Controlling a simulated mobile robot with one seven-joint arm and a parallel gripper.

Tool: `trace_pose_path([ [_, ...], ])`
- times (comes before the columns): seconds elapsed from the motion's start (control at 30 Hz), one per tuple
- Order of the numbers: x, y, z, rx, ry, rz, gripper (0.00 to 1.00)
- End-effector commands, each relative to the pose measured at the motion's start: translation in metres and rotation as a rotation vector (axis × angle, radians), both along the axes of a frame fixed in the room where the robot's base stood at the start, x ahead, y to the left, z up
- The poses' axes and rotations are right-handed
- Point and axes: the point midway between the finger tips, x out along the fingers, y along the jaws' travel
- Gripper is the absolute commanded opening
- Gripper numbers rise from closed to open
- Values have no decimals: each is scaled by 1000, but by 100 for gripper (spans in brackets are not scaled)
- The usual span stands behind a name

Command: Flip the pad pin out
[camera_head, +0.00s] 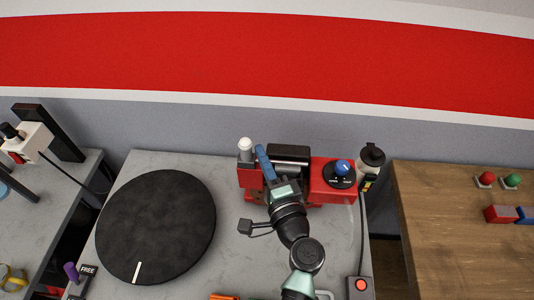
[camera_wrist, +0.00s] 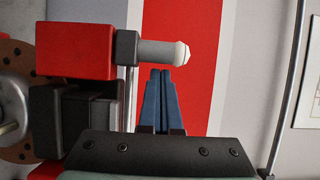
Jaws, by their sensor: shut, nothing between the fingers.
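A red fixture (camera_head: 331,195) stands at the back of the grey bench. At its left end a short grey cylinder with a white tip (camera_head: 245,146) sticks up; it looks like the pad pin. In the wrist view this pin (camera_wrist: 157,51) juts sideways from a dark collar (camera_wrist: 126,47) on a red block (camera_wrist: 75,50). My gripper (camera_head: 261,152) is shut and empty. Its blue fingertips (camera_wrist: 160,72) lie just below the pin in the wrist view; I cannot tell whether they touch it. In the head view my gripper is just right of the pin.
A blue-knobbed dial (camera_head: 341,170) and a dark-topped canister (camera_head: 371,158) are at the fixture's right. A large black disc (camera_head: 155,227) lies on the left of the bench. A red-button box (camera_head: 360,287) is at front right. A wooden table (camera_head: 455,240) stands to the right.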

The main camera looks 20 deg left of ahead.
Motion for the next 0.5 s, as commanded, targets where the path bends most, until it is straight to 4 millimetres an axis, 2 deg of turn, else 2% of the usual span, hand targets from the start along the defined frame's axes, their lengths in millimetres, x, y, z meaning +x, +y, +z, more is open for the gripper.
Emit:
trace_pose_path([
  [0.17, -1, 2, 0, 0, 0, 1, 0],
  [0.23, -3, 9, -1, 0, 1, 4, 0],
  [0.5, -20, 71, -2, -1, 2, 7, 0],
])
